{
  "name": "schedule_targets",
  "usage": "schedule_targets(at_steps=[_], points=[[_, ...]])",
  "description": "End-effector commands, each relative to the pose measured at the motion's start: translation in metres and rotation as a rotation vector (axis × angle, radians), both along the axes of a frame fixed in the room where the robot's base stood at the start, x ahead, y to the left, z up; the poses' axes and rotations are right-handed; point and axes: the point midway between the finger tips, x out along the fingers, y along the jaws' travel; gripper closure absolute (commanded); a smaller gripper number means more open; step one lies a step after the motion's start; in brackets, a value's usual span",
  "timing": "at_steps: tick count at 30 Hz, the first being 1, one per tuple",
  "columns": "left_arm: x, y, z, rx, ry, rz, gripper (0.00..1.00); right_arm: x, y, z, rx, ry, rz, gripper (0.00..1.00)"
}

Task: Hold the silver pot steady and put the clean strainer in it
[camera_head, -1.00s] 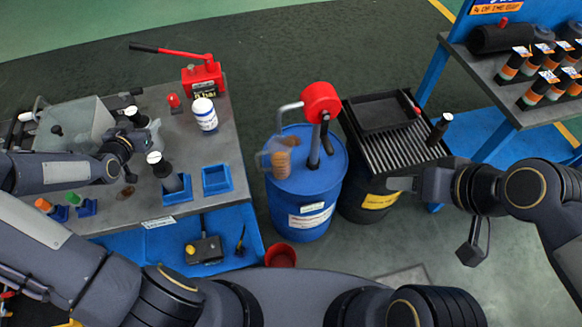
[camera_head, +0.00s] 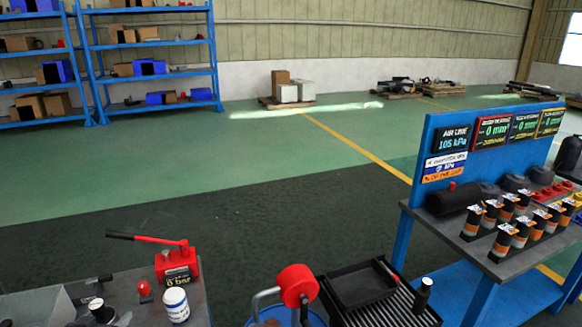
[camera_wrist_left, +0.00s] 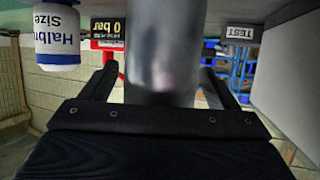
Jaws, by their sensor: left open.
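In the left wrist view a smooth grey metal cylinder, which looks like the silver pot (camera_wrist_left: 161,45), stands between the fingers of my left gripper (camera_wrist_left: 158,75). The fingers are open on either side of it, and I cannot tell whether either touches it. Its ends are not clear in that view. In the head view only a small silvery bit shows at the bottom left edge, and my left gripper is almost wholly cut off there. My right gripper is out of view. I cannot make out the clean strainer in either view now.
A red hand pump (camera_head: 177,262) and a white bottle (camera_head: 175,304) stand on the left bench. A bench with several orange-banded cylinders (camera_head: 502,240) stands right.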

Motion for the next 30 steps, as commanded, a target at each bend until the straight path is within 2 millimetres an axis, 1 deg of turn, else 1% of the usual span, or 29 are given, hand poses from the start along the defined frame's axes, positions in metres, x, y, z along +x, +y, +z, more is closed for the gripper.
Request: schedule_targets(at_steps=[5,8,11,15,21,25,30], points=[[-0.004,0.001,0.001,0.000,0.001,0.001,0.18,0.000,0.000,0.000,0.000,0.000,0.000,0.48],[-0.015,0.001,0.006,0.002,0.001,0.002,0.18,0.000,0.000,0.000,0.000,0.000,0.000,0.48],[-0.034,0.002,0.014,0.004,0.002,0.004,0.18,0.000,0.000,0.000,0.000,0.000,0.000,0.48],[-0.063,0.002,0.026,0.005,0.003,0.003,0.18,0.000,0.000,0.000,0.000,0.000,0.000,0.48],[-0.095,0.002,0.039,0.004,0.001,0.003,0.18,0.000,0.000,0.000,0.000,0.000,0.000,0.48],[-0.107,0.002,0.044,0.003,0.001,0.002,0.18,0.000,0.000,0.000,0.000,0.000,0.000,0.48],[-0.107,-0.005,0.053,0.038,0.061,0.017,0.18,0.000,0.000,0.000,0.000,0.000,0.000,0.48]])
